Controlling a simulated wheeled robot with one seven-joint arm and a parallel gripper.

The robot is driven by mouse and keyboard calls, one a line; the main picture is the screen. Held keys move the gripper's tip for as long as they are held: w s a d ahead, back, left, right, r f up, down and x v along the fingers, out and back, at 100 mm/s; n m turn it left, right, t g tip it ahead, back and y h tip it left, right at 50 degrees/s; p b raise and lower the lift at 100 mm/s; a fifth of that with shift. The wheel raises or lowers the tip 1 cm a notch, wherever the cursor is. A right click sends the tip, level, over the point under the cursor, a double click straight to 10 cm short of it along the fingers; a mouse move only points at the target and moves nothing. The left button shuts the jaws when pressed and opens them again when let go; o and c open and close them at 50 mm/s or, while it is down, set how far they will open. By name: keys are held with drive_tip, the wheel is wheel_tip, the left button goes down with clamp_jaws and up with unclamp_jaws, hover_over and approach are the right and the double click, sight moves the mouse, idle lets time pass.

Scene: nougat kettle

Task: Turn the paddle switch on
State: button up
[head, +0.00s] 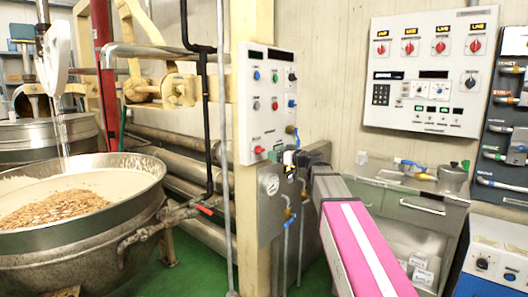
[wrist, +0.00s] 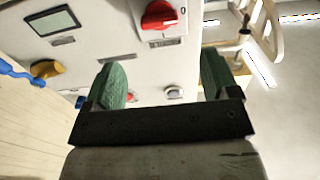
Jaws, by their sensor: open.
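A white control panel (head: 266,100) is mounted on the cream post. A red paddle-like handle (head: 259,150) juts out at its lower left. In the wrist view a large red handle (wrist: 159,15) sits on a white panel at the top, beyond my fingers; it looks like the paddle switch, but its on or off position is unclear. My gripper (head: 291,157) is by the panel's lower right corner, at the end of my pink and white arm. In the wrist view its green-padded fingers (wrist: 163,85) are wide apart and empty, short of the red handle.
A yellow valve handle (wrist: 46,69) and a blue one (wrist: 18,72) stick out beside the panel. A large kettle (head: 150,172) stands left. A second panel (head: 425,75) with red knobs hangs right, above a grey cabinet (head: 415,207).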

sight(262, 150)
drive_tip(key=x, duration=0.9)
drive_tip(key=shift+w+a, duration=0.1)
drive_tip(key=shift+a, duration=0.05)
drive_tip(key=c, duration=0.9)
